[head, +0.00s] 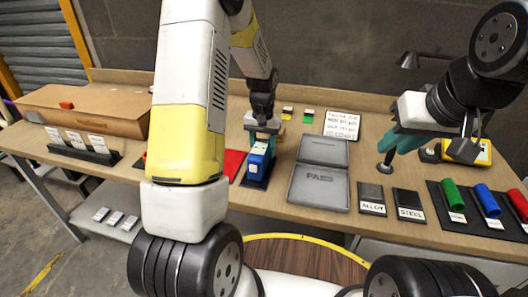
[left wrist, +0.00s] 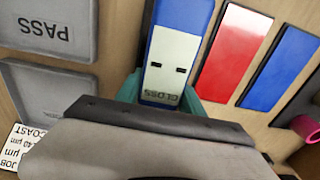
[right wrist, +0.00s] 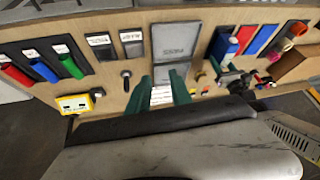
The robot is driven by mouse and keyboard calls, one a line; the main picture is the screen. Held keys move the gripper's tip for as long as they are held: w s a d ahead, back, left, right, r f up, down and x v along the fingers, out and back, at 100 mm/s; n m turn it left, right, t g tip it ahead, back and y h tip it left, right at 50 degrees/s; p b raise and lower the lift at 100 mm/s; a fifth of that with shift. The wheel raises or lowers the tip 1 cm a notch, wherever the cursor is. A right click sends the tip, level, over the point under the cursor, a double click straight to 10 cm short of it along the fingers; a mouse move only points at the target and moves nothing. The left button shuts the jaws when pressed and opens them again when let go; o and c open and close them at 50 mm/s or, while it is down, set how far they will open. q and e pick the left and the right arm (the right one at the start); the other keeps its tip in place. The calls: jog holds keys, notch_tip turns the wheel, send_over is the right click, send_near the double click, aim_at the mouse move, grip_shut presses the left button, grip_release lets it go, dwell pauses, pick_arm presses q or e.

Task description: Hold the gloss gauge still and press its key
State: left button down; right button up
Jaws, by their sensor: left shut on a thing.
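The gloss gauge (head: 258,165) is a blue block with a white face, upright on the table left of the grey PASS tray. The left wrist view shows its face (left wrist: 172,62) with two dark marks and a GLOSS label; I cannot tell which part is the key. My left gripper (head: 262,128) is shut on the gauge, its teal fingers at the gauge's sides. My right gripper (head: 392,150) is empty, away to the right above the table. In the right wrist view its green fingers (right wrist: 162,92) stand apart with a gap between them.
The open grey PASS tray (head: 318,188) lies between the gauge and my right gripper. A dark knobbed tool (head: 385,168), ALLOY (head: 371,198) and STEEL (head: 408,203) plates, coloured cylinders (head: 487,200) and a yellow device (head: 470,152) are at the right. A cardboard box (head: 85,108) is at the left.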

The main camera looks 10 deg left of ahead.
jog(key=f+n, duration=0.1)
jog(key=w+f+n+h, duration=0.1)
jog(key=n, duration=0.1)
jog(key=w+f+n+g, duration=0.1)
jog(key=shift+a+f+h, duration=0.1)
jog(key=shift+a+h, duration=0.2)
jog(key=shift+a, duration=0.05)
grip_shut()
jog(key=n+t+y, duration=0.2)
jog(key=n+t, duration=0.2)
jog(key=n, duration=2.7)
send_near(252, 172)
jog(key=shift+x, duration=2.75)
